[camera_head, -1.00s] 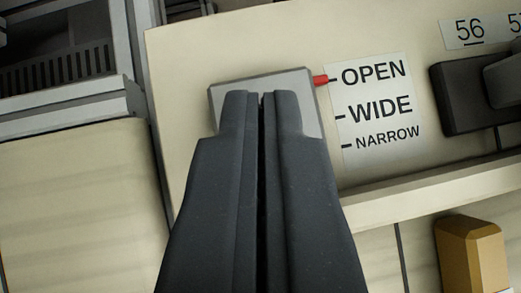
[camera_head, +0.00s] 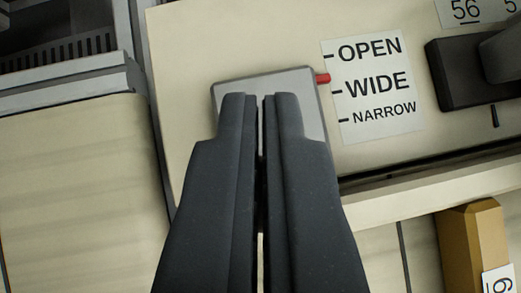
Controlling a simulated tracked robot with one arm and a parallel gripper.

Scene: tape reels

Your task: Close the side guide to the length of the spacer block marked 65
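The side guide shows as a grey plate (camera_head: 275,81) with a red pointer (camera_head: 322,78) at its right edge. The pointer stands between the OPEN and WIDE marks of the white label (camera_head: 372,92), nearer WIDE. My gripper (camera_head: 260,97) lies over the plate, its two dark fingers side by side with only a thin slit between them. The fingers cover the plate's lower middle, and their contact with it is hidden.
A black block (camera_head: 465,75) sits on the cream panel (camera_head: 205,40) at the upper right, below a label (camera_head: 468,12) reading 56. Grey metal rails (camera_head: 70,90) and a dark slotted part (camera_head: 60,58) fill the upper left.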

